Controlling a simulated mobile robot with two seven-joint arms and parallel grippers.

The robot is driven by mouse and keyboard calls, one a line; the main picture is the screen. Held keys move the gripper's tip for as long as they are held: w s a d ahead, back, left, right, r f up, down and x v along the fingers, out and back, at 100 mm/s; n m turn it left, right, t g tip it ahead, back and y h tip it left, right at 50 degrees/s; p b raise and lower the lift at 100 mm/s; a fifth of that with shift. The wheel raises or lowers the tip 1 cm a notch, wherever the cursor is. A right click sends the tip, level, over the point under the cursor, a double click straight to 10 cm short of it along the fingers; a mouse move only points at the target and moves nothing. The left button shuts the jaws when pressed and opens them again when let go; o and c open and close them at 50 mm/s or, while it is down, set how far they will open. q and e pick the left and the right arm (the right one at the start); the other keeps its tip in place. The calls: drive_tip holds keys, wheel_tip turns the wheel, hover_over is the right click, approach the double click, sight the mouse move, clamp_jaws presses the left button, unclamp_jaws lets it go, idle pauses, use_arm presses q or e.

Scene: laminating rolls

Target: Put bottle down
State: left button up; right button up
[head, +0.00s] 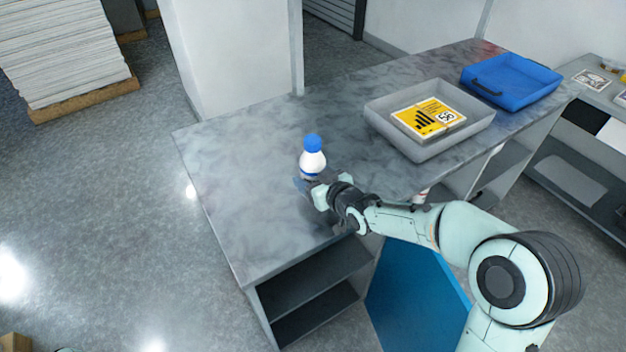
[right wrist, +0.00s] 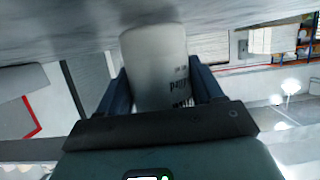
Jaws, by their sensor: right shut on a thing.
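A white bottle with a blue cap (head: 313,158) is upright at the left part of the grey marbled counter (head: 250,190). My right gripper (head: 308,184) is shut on the bottle, low on its body. In the right wrist view the bottle (right wrist: 158,62) sits between the two dark fingers, with dark print on its side. The gripper hides the bottle's lower end in the head view, so I cannot tell whether it touches the counter. My left gripper is not in view.
A grey tray (head: 378,117) holding yellow printed sheets (head: 428,118) stands on the counter to the right of the bottle. A blue tray (head: 540,78) lies beyond it. The counter around the bottle is clear, with its edge close on the left.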

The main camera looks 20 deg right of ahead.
drive_tip(key=o, duration=1.4)
drive_tip(key=shift+s+f, duration=0.25)
drive_tip(key=shift+f, duration=0.7)
drive_tip(key=shift+r+p, duration=0.25)
drive_tip(key=shift+p, duration=0.15)
drive_tip(key=shift+w+r+p, duration=0.15)
drive_tip(key=shift+r+p, duration=0.25)
drive_tip(key=shift+p, duration=0.05)
drive_tip(key=v, duration=1.2)
drive_tip(key=shift+w+r, duration=0.15)
drive_tip(key=shift+r, duration=0.2)
